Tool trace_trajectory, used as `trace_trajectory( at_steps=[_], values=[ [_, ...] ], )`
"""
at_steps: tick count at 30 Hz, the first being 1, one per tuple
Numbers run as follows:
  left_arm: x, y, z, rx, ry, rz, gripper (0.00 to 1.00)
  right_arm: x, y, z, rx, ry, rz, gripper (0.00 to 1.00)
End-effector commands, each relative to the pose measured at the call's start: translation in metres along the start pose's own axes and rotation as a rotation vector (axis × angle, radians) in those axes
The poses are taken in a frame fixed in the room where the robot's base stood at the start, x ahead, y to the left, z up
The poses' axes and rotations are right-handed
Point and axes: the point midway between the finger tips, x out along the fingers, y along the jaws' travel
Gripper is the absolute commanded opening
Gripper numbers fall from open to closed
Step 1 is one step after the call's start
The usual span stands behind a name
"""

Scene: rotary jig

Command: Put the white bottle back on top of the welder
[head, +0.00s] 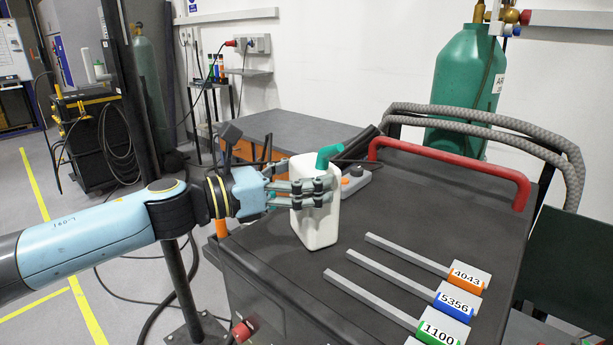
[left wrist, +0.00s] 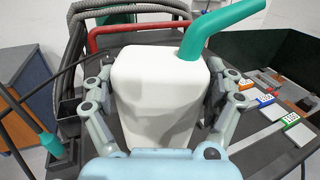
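The white bottle (head: 318,222) with a green bent spout stands upright on the dark top of the welder (head: 410,200), near its left edge. My left gripper (head: 318,190) comes in from the left with its fingers around the bottle's upper part. In the left wrist view the bottle (left wrist: 155,100) fills the middle, with the left gripper's (left wrist: 155,110) fingers against both sides. The bottle's base is hidden in the wrist view. I cannot tell whether its base touches the welder top. My right gripper is not in view.
Grey rods with labelled ends, 4043 (head: 468,277), 5356 (head: 453,305) and 1100 (head: 438,331), lie right of the bottle. A red handle (head: 450,160) and a grey hose (head: 490,122) run along the back. A green gas cylinder (head: 466,85) stands behind.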

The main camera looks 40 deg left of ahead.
Motion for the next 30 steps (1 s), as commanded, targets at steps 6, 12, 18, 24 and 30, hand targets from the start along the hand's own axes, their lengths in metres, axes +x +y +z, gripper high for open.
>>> trace_trajectory(
  at_steps=[6, 12, 18, 24, 30],
  values=[
    [0.000, 0.000, 0.000, 0.000, 0.001, 0.000, 1.00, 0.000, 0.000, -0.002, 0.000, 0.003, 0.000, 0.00],
    [0.000, 0.000, 0.002, 0.000, 0.001, 0.000, 1.00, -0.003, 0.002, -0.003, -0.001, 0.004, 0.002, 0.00],
    [-0.010, 0.001, 0.000, 0.004, -0.004, -0.001, 1.00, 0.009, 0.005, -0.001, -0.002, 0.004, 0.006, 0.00],
    [-0.026, -0.001, -0.003, 0.001, 0.007, -0.004, 1.00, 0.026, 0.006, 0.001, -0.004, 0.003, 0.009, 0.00],
    [-0.043, -0.001, 0.004, -0.003, 0.008, -0.004, 1.00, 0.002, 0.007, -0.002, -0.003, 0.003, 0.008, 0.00]
  ],
)
